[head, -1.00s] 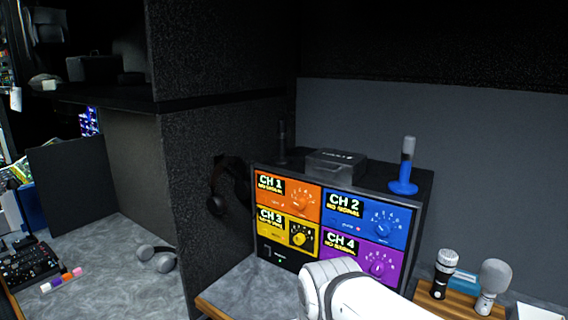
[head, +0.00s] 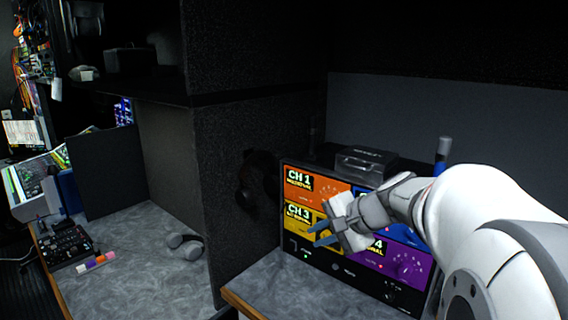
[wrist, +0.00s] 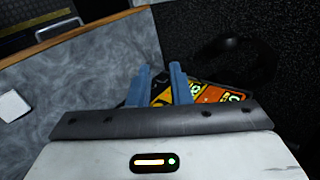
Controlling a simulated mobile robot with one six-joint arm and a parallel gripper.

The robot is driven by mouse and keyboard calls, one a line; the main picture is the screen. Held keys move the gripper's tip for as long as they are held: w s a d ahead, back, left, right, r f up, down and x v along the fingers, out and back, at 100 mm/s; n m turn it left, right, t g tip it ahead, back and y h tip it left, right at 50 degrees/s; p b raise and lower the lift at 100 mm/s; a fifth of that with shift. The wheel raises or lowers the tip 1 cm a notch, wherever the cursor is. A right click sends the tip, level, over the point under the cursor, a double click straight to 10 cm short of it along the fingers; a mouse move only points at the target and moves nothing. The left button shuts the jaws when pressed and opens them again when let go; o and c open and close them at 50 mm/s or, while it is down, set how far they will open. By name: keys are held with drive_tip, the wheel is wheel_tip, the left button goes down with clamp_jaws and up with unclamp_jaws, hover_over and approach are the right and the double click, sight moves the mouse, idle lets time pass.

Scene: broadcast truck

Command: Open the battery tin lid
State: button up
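The battery tin (head: 366,161) is a dark grey box on top of the channel unit in the head view. Its lid looks shut. My gripper (head: 314,233) is in front of the unit's left half, lower than the tin and apart from it. Its two blue fingers point left and are spread with nothing between them. In the wrist view my gripper (wrist: 160,84) shows both fingers apart, with the unit's yellow and orange panels behind them. The tin does not show in the wrist view.
The channel unit (head: 345,268) stands on a grey counter (head: 262,276) with a wooden edge. A blue-based microphone (head: 443,152) stands right of the tin. Dark headphones (head: 252,180) hang on the partition at left.

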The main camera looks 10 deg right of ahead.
drive_tip(key=w+d+r+m+t, duration=0.45)
drive_tip(key=w+d, duration=0.25)
drive_tip(key=d, duration=0.2)
drive_tip(key=m+t+h, duration=0.1)
drive_tip(key=m+t, duration=0.2)
drive_tip(key=m, duration=0.1)
approach(357, 167)
drive_tip(key=w, duration=0.3)
drive_tip(key=p+x, duration=0.1)
drive_tip(key=x, duration=0.4)
drive_tip(key=a+p+x, duration=0.1)
drive_tip(key=x, duration=0.2)
drive_tip(key=shift+s+f+p, duration=0.15)
drive_tip(key=shift+f+p, duration=0.15)
drive_tip(key=shift+f, duration=0.05)
drive_tip(key=shift+c, duration=0.5)
clamp_jaws()
